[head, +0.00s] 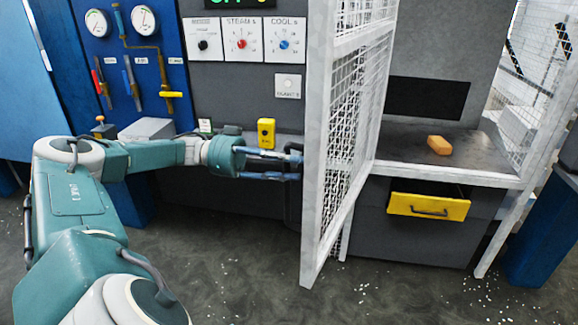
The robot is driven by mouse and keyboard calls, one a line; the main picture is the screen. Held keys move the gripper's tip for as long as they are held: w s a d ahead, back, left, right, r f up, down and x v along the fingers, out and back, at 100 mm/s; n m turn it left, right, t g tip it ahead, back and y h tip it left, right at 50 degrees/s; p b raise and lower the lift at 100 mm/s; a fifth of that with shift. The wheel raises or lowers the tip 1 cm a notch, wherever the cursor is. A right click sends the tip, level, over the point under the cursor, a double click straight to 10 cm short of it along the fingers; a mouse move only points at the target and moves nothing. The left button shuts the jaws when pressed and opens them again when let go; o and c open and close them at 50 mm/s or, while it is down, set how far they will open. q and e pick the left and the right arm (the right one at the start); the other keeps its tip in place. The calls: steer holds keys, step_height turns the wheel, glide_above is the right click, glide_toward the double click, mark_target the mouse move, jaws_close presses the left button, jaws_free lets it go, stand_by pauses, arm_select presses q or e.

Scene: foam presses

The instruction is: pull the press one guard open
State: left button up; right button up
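The press one guard (314,150) is a white frame with wire mesh. It stands swung out toward me, seen nearly edge-on, with the press opening to its right uncovered. My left gripper (297,167) reaches in from the left at the guard's outer edge. Its two fingers are apart, one above the other in the picture. A dark upright bar (291,207), perhaps the guard's handle, shows at the fingertips. I cannot tell whether the fingers touch it. My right gripper is not in view.
An orange block (439,145) lies on the press bed (400,150). Below is a yellow-fronted drawer (428,206). A control panel (243,75) and blue gauge board (128,50) stand behind my arm. The floor in front is open, with scattered white bits.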

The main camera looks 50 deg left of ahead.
arm_select(q)
steer(key=shift+f, duration=0.1)
steer(key=v, duration=1.2)
steer(key=shift+w+f, duration=0.1)
steer(key=shift+f, duration=0.05)
stand_by(0.5)
